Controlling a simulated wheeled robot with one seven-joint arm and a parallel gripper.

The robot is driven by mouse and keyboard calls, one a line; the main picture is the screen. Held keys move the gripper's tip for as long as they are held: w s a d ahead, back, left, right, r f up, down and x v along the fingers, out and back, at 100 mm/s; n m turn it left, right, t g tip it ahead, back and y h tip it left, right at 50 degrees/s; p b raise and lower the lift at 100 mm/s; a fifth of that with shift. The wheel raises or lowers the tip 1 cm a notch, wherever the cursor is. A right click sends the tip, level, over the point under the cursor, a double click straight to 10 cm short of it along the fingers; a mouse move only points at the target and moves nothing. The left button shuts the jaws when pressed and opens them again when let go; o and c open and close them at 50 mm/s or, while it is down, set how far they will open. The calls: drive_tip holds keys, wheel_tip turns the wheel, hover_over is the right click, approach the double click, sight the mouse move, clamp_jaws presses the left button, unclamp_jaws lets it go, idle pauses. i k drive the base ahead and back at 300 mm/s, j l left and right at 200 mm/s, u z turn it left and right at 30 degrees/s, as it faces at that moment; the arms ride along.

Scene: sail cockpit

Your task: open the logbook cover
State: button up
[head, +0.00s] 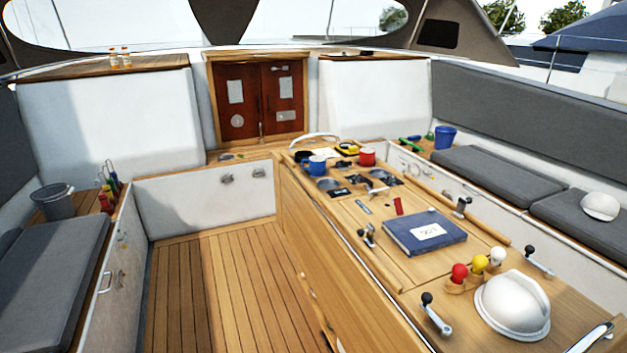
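The logbook (400,235) lies flat on the wooden cockpit table (345,215), right of the middle of the head view. It has a dark blue cover with a white label (428,231) bearing dark lettering. The cover is shut, and pale page edges show along its near side. Nothing lies on top of it. My gripper is not in view, so its place relative to the logbook and its state are hidden.
Red, yellow and white knobs (479,264) and a white domed object (512,305) stand nearer than the logbook. Black-knobbed levers (433,312) stand along the table edges. Mugs (317,165) and small items fill the far end. The plank floor (205,290) left of the table is clear.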

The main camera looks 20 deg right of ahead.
sight(414, 231)
drive_tip(key=i+u, duration=0.2)
drive_tip(key=i, duration=0.85)
